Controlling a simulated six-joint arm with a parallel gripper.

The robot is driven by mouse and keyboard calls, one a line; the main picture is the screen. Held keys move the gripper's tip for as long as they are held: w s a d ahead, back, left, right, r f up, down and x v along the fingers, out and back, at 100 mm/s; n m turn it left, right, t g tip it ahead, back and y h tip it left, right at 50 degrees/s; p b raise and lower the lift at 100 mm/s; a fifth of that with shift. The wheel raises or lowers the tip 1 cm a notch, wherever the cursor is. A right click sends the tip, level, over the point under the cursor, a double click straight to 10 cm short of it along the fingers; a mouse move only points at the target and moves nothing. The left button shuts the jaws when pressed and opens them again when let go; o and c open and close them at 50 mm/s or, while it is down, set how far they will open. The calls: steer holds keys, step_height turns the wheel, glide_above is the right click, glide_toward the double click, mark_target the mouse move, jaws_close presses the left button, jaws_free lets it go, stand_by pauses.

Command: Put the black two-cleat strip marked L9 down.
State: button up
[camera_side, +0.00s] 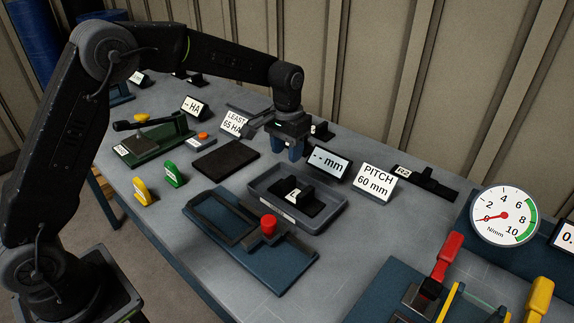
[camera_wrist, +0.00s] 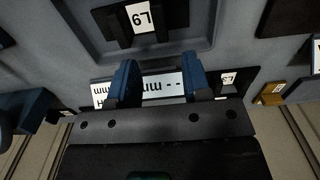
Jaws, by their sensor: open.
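The black two-cleat strip (camera_side: 311,206) lies in a shallow grey tray (camera_side: 337,212) in the side view, with a white label between its raised cleats. My gripper (camera_side: 290,150) is open and empty, above and behind the tray. In the wrist view its two blue fingers (camera_wrist: 160,78) stand apart with no strip between them; the strip is beyond their tips.
A "-- mm" display (camera_side: 328,163) and a "PITCH 60 mm" sign (camera_side: 374,183) stand behind the tray. A blue fixture with a red knob (camera_side: 268,224) is in front. A dark pad (camera_side: 225,159) lies to the left. A dial gauge (camera_side: 504,216) stands at right.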

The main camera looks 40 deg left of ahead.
steer(key=shift+r, duration=0.8)
steer(key=s+a+r+t, duration=0.1)
steer(key=s+r+t, duration=0.2)
steer(key=s+r, duration=0.95)
steer(key=s+a+f+t, duration=0.1)
steer(key=s+f+t, duration=0.1)
steer(key=s, duration=1.5)
steer(key=shift+s+f+t, duration=0.3)
steer(key=shift+s+f, duration=0.05)
